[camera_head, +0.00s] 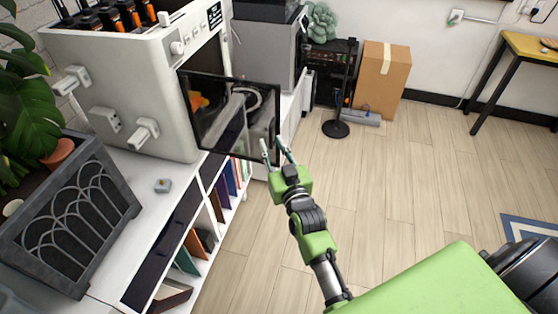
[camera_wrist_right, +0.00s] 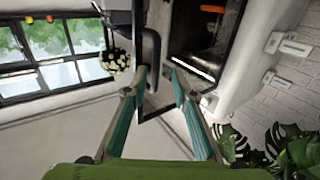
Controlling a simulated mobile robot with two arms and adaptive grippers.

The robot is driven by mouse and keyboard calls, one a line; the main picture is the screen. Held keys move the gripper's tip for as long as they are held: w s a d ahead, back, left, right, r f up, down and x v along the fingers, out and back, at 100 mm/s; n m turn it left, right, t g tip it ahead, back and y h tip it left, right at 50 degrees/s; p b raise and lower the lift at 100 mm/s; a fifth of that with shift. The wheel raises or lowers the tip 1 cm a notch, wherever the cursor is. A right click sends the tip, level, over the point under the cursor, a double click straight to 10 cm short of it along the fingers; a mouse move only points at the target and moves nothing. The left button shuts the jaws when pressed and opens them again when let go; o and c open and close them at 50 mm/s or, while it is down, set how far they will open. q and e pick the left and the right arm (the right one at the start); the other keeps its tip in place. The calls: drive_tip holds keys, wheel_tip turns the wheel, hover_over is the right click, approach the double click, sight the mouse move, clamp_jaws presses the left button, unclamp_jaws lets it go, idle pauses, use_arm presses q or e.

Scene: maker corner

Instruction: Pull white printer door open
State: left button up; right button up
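The white printer (camera_head: 140,88) stands on a white cabinet at the left. Its dark-framed, see-through door (camera_head: 232,78) stands open, swung out to the right past the cabinet edge. In the right wrist view, the printer (camera_wrist_right: 243,75) has its lit inside showing, and a dark door handle (camera_wrist_right: 151,48) lies just beyond the fingers. My right gripper (camera_head: 275,152) is open at the door's lower free edge, fingers apart. It also shows in the right wrist view (camera_wrist_right: 158,72). I cannot tell whether a fingertip touches the door. My left gripper is not in view.
The white cabinet (camera_head: 150,176) holds books below the door. A black stand (camera_head: 336,128) and a cardboard box (camera_head: 382,82) are on the floor at the back.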

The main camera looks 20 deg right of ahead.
drive_tip(key=s, duration=0.8)
drive_tip(key=shift+a, duration=0.45)
drive_tip(key=s+a+f+n+g+y, duration=0.1)
drive_tip(key=s+a+f+g, duration=0.2)
drive_tip(key=f, duration=0.8)
drive_tip(key=s+a+f+g+y+b, duration=0.15)
drive_tip(key=s+f, duration=0.25)
drive_tip(key=f, duration=0.8)
drive_tip(key=s+a+f+n+g+p, duration=0.1)
drive_tip(key=s+a+f+g, duration=0.2)
drive_tip(key=f, duration=0.8)
drive_tip(key=s+d+f+n+g, duration=0.15)
drive_tip(key=s+f+g, duration=0.35)
drive_tip(key=s+f, duration=0.95)
drive_tip(key=s+d+f+g, duration=0.1)
drive_tip(key=s+d+f, duration=0.1)
drive_tip(key=s, duration=0.5)
drive_tip(key=s+d+f+g+b, duration=0.1)
drive_tip(key=s+d+f+g, duration=0.1)
drive_tip(key=s, duration=0.5)
drive_tip(key=s+d+f+g, duration=0.1)
drive_tip(key=s+d+f, duration=0.1)
drive_tip(key=s+f, duration=0.2)
drive_tip(key=s, duration=0.3)
drive_tip(key=shift+h, duration=0.35)
drive_tip(key=shift+f+g, duration=0.1)
drive_tip(key=shift+g, duration=0.15)
